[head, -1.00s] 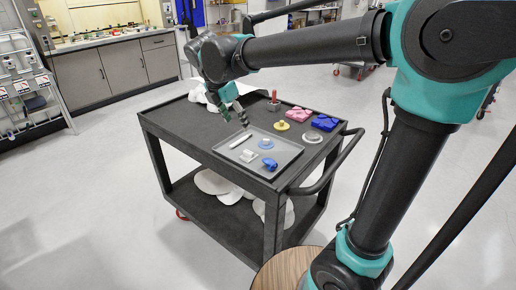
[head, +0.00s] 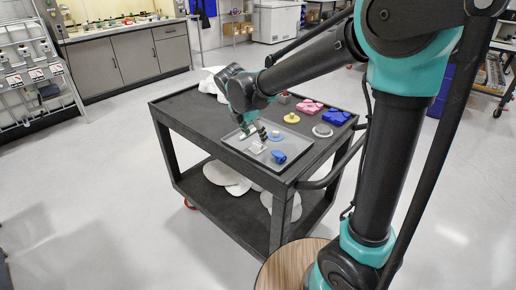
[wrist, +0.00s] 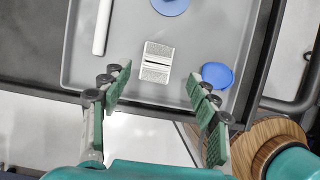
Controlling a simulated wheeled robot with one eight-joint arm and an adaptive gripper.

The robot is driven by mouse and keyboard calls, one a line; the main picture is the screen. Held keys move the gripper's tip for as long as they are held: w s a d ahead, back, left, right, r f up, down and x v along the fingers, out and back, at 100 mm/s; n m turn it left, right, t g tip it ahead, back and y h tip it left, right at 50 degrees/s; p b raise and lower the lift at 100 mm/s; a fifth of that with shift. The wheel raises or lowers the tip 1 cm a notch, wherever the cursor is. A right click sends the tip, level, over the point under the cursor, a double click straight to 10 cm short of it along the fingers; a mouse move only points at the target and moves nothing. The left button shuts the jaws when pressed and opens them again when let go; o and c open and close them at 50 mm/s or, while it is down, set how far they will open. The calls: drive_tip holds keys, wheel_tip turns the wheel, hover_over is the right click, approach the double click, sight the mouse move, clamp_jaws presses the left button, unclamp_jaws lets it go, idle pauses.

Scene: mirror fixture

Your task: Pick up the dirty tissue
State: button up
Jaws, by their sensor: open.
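A small white folded piece with a dark stripe across it, which looks like the dirty tissue (wrist: 157,62), lies flat on the grey tray (wrist: 225,12). It also shows in the head view (head: 257,148), just below my gripper's tips. My gripper (wrist: 160,88) is open and empty. In the wrist view its two green-padded fingers stand to the left and right of the tissue, nearer the bottom of the picture, and no contact shows. In the head view my gripper (head: 254,133) is over the tray, and my wrist hides part of it.
On the tray are a white rod (wrist: 102,27), a blue disc (wrist: 171,5) and a blue piece (wrist: 217,75) right of the tissue. The dark cart (head: 182,112) also bears pink (head: 311,107) and blue blocks (head: 336,117). A round wooden top (head: 283,268) is in front.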

sight(257, 144)
drive_tip(key=x, duration=0.4)
drive_tip(key=shift+a+f, duration=0.2)
drive_tip(key=shift+f, duration=0.25)
drive_tip(key=shift+c, duration=0.6)
drive_tip(key=c, duration=0.7)
